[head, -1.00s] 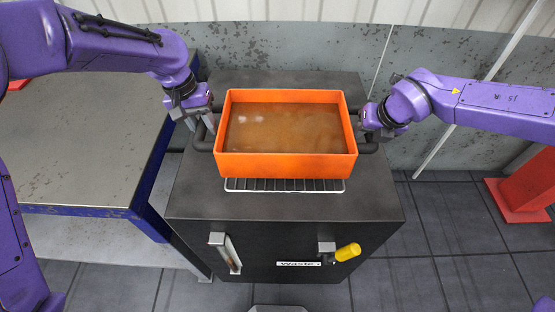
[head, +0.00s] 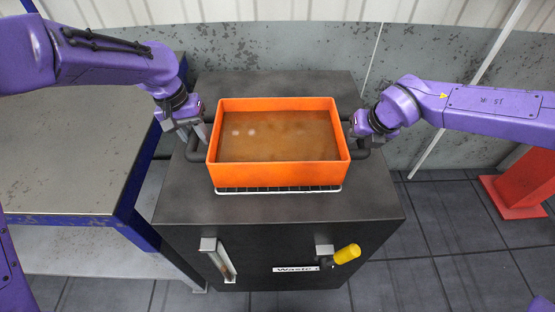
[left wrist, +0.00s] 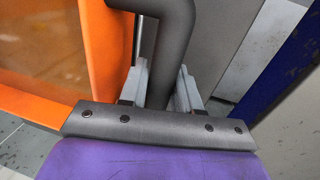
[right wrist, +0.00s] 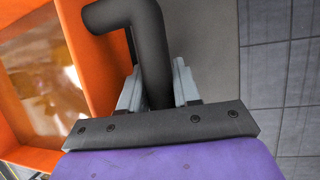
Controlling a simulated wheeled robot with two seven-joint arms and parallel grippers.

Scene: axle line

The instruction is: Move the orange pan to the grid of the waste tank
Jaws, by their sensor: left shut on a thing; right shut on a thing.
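The orange pan (head: 279,172) holds brown liquid and sits over the grid (head: 280,190) on top of the dark waste tank (head: 350,205). Only the grid's front edge shows below the pan; whether the pan touches it I cannot tell for sure. My left gripper (head: 202,138) is shut on the pan's left black handle (left wrist: 168,60). My right gripper (head: 354,132) is shut on the pan's right black handle (right wrist: 148,50). The pan looks level. Its orange walls also show in the left wrist view (left wrist: 108,50) and the right wrist view (right wrist: 85,40).
A blue-framed table (head: 75,150) stands left of the tank. The tank front carries a metal handle (head: 218,260), a yellow-gripped valve (head: 347,254) and a "Waste" label (head: 295,268). A red-orange post (head: 525,185) stands at the right. A grey panel is behind.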

